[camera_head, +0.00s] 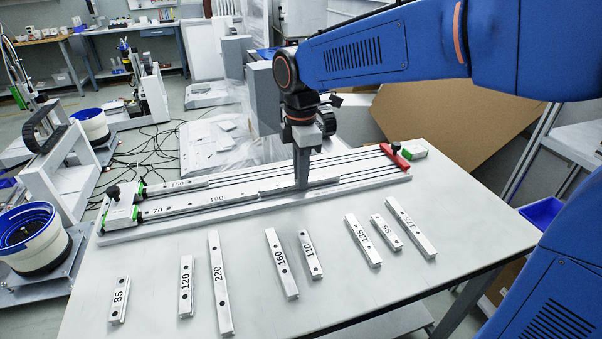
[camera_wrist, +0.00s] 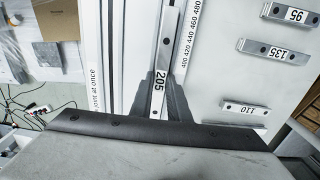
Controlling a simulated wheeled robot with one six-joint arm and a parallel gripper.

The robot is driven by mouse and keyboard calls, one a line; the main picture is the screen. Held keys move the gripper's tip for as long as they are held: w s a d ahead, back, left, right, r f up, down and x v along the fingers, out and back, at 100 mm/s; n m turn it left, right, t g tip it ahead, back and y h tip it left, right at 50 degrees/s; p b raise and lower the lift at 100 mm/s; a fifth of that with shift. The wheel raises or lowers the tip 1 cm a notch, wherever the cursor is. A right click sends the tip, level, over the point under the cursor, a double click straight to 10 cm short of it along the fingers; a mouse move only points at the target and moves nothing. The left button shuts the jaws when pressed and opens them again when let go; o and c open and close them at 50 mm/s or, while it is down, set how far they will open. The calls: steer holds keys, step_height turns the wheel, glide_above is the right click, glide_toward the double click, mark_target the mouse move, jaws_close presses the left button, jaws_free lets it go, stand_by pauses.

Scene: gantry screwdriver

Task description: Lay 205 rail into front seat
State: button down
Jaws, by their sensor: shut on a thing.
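The 205 rail (camera_wrist: 166,52) is a silver bar with dark holes, held in my gripper (camera_wrist: 158,100) in the wrist view. In the head view my gripper (camera_head: 301,180) points down over the fixture (camera_head: 350,192), shut on the 205 rail (camera_head: 325,181). The rail lies lengthwise along the front seat, to the right of the 190 rail (camera_head: 215,200). The 70 rail (camera_head: 157,211) is at the seat's left end. I cannot tell whether the 205 rail touches the seat floor. My fingers hide part of it.
The 150 rail (camera_head: 180,185) lies in the rear seat. A red end piece (camera_head: 394,157) stands at the fixture's right end. Several loose rails, such as the 220 rail (camera_head: 220,285) and 175 rail (camera_head: 411,228), lie on the table in front.

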steer(key=shift+f, duration=0.15)
steer(key=c, duration=1.6)
jaws_free()
step_height(320, 180, up, 17)
steer(key=shift+r, duration=0.2)
steer(key=shift+r, duration=0.1)
steer(key=shift+r, duration=3.4)
